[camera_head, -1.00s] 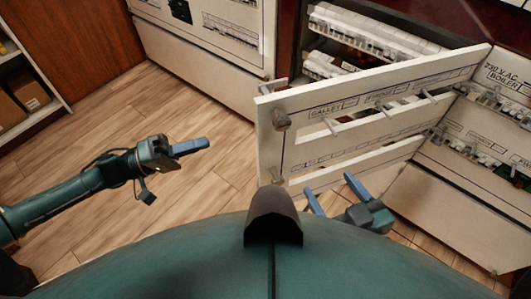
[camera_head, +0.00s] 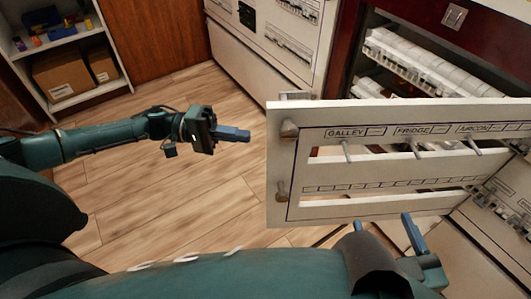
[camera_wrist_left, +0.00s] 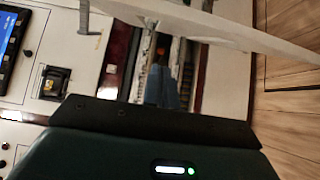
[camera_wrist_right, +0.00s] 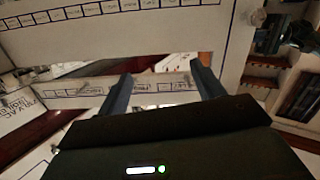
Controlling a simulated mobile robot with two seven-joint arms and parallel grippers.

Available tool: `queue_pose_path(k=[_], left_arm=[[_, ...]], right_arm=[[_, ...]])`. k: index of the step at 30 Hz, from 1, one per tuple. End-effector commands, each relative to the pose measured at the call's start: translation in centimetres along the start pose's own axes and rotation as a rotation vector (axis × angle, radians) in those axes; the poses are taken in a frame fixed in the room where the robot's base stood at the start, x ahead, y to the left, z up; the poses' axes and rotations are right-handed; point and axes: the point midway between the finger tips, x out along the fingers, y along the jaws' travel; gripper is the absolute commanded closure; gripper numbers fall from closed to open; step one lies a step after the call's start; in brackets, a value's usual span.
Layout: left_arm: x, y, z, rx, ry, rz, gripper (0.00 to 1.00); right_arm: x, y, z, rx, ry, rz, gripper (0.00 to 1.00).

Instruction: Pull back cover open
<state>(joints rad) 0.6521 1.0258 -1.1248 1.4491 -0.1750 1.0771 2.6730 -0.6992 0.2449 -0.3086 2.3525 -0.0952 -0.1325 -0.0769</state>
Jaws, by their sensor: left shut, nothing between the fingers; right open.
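The white cover panel (camera_head: 400,186), with labels such as GALLEY and FRIDGE and two long slots, stands swung out from the cabinet. Rows of breakers (camera_head: 440,70) show in the recess behind it. My left gripper (camera_head: 246,134) is shut and empty, left of the panel's free edge and apart from it. The panel also crosses the top of the left wrist view (camera_wrist_left: 215,25). My right gripper (camera_head: 385,225) is open just below the panel's lower edge. In the right wrist view its two fingers (camera_wrist_right: 158,84) point at the panel (camera_wrist_right: 130,38); contact cannot be told.
Two knobs (camera_head: 289,129) sit on the panel's left edge. Another white cabinet front (camera_head: 270,40) stands behind. A shelf with cardboard boxes (camera_head: 62,75) is at the far left. The wooden floor (camera_head: 180,205) between shelf and panel is clear.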

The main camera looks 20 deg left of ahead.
Motion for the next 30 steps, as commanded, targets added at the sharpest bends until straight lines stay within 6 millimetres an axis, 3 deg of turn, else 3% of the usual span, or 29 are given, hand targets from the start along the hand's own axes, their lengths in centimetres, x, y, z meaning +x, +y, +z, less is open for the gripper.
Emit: queue_pose_path(k=[8, 16, 30], left_arm=[[6.1, -0.1, 0.1, 0.003, -0.004, 0.003, 1.0], [6.5, -0.1, 3.4, 0.0, 0.0, -0.001, 1.0], [6.6, 0.0, 4.0, 0.001, 0.001, 0.0, 1.0]], right_arm=[[0.2, -0.3, 0.1, -0.024, 0.073, -0.004, 0.33], [0.2, -0.5, -0.1, -0.036, 0.113, -0.007, 0.33], [0.2, -0.6, -0.3, -0.038, 0.121, -0.008, 0.33]])
